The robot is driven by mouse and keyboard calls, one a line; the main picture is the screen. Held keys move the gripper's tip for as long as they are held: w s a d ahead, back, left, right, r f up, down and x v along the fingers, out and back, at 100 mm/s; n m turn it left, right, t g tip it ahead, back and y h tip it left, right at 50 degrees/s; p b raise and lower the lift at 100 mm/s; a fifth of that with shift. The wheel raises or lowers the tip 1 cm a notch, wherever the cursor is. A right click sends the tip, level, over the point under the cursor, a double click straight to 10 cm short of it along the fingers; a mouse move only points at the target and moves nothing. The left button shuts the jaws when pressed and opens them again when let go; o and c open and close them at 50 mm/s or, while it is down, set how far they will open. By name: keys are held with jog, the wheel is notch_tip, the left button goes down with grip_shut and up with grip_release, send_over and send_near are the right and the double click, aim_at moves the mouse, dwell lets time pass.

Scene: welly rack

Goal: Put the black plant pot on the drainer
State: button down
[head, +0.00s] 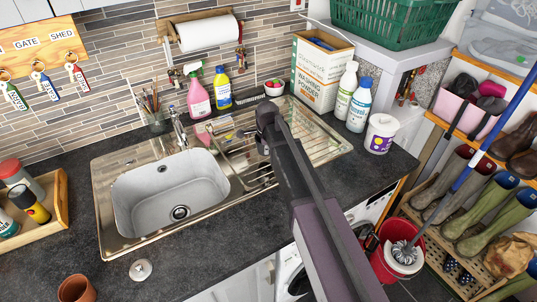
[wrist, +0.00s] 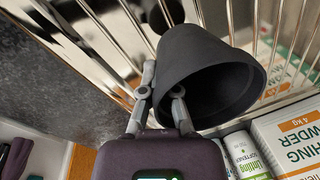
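The black plant pot (wrist: 208,72) fills the middle of the wrist view, its open mouth turned towards the lower right. My gripper (wrist: 162,84) has one grey finger outside the pot's wall and the other at the inside of its rim, with the wall between them. The metal drainer (wrist: 285,40) shows behind the pot in the wrist view. In the head view the drainer (head: 322,146) lies right of the sink, with my arm across it. My fingers and the pot cannot be made out there. Whether the pot touches the drainer I cannot tell.
The sink bowl (head: 165,192) is empty. A washing powder box (head: 318,75), white bottles (head: 359,105) and a white tub (head: 381,134) stand behind and right of the drainer. A terracotta pot (head: 76,290) is at the front left.

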jog(key=shift+w, duration=0.1)
jog(key=shift+w, duration=0.2)
jog(key=shift+w+d+f+b, duration=0.1)
jog(key=shift+w+f+b, duration=0.3)
jog(key=shift+f+b, duration=1.45)
jog(key=shift+f, duration=0.15)
jog(key=c, duration=0.8)
grip_release()
jog(key=r+p, duration=0.4)
jog(key=s+r+p, duration=0.1)
jog(key=r+p, duration=0.7)
jog(key=shift+s+d+r, duration=0.15)
jog(key=shift+s, duration=0.25)
